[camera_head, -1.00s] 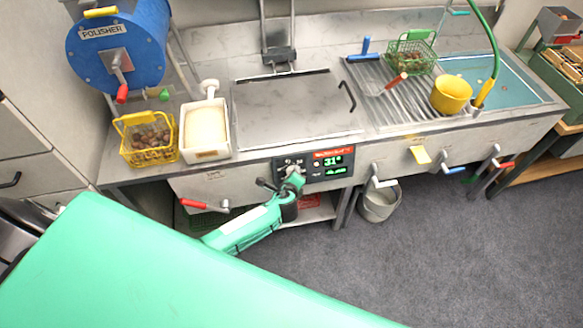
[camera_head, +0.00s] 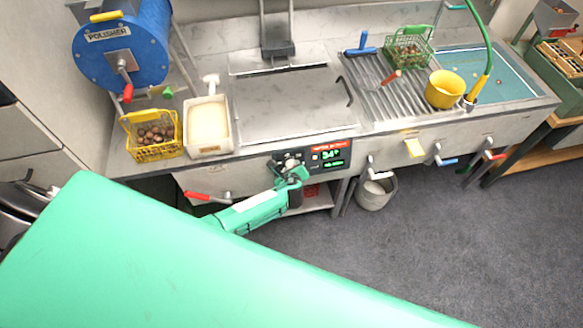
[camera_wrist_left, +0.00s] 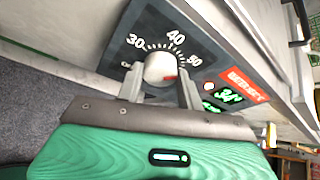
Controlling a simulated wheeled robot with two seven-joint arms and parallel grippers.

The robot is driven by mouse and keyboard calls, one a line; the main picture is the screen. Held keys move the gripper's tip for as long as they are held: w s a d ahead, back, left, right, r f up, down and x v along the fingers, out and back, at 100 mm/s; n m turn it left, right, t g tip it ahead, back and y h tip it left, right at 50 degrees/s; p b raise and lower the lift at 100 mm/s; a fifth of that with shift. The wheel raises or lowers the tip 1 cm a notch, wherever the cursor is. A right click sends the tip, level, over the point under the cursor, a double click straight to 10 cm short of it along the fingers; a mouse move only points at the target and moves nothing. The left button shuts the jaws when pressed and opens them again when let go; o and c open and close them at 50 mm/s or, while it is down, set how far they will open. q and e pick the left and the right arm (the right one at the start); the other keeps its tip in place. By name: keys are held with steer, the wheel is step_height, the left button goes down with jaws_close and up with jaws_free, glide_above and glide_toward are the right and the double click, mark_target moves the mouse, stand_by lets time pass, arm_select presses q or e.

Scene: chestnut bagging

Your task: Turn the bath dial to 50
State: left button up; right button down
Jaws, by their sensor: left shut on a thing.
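The bath dial (camera_wrist_left: 160,67) is a pale round knob on a dark panel, with 30, 40 and 50 printed around it and a red mark on its face. My left gripper (camera_wrist_left: 163,80) has one finger on each side of the dial and is shut on it. In the head view the left gripper (camera_head: 292,178) covers most of the dial at the front of the counter. The display (camera_head: 331,155) beside it reads about 34 in green; it also shows in the left wrist view (camera_wrist_left: 229,96). My right gripper is not in view.
A flat metal lid (camera_head: 292,103) covers the bath above the panel. A red-handled lever (camera_head: 207,197) sticks out left of the gripper. A white-handled tap (camera_head: 377,174) and a grey bucket (camera_head: 374,196) are to the right. A yellow basket of chestnuts (camera_head: 154,152) stands on the counter.

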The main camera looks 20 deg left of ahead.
arm_select(q)
steer(key=shift+f, duration=0.1)
steer(key=o, duration=1)
steer(key=shift+s, duration=0.1)
steer(key=b+v, duration=0.1)
steer(key=v, duration=1.2)
steer(key=shift+s+d+r+b, duration=0.15)
steer(key=shift+s+r+b, duration=0.05)
steer(key=shift+r+b, duration=0.1)
steer(key=shift+f, duration=0.1)
